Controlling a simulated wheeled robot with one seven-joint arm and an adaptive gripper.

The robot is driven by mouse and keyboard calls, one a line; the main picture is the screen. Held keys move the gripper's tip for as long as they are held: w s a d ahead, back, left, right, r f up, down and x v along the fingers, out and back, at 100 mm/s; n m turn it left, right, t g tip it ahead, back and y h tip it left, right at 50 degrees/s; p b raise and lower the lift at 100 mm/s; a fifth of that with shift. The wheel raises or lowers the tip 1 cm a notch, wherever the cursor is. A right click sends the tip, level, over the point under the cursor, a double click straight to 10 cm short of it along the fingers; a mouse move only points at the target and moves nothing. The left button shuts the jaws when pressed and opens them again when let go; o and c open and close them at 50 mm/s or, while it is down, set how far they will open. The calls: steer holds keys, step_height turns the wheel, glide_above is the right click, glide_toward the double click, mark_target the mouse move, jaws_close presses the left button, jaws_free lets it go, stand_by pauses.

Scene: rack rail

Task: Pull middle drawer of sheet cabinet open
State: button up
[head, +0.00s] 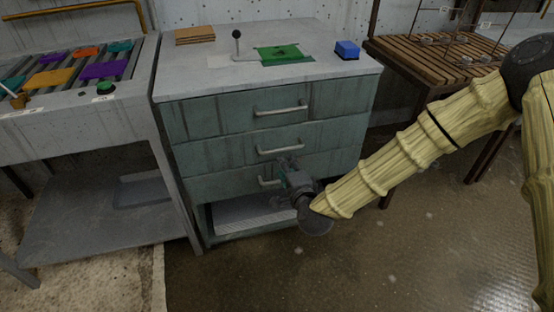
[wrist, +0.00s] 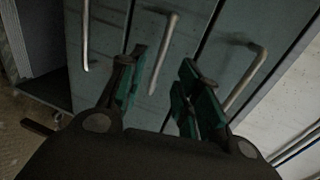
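The sheet cabinet (head: 215,155) is grey-green with three drawers, all of which look shut. The middle drawer (head: 215,152) has a pale bar handle (head: 281,150), which also shows as the middle handle (wrist: 165,50) in the wrist view. My gripper (head: 286,168) is in front of the cabinet, just below the middle handle in the head view, and partly hides the bottom drawer. In the wrist view my gripper (wrist: 161,82) is open, its green-padded fingers apart. The middle handle shows in the gap between them; contact cannot be told.
The top handle (head: 281,110) and bottom handle (head: 268,182) lie close by. An open shelf (head: 240,214) is under the drawers. A roller table (head: 80,130) stands left, and a slatted wooden bench (head: 430,65) right. The floor in front is clear.

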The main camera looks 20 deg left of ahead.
mark_target(277, 151)
steer(key=b+x, duration=0.1)
steer(key=x, duration=1)
steer(key=shift+r, duration=0.15)
jaws_close()
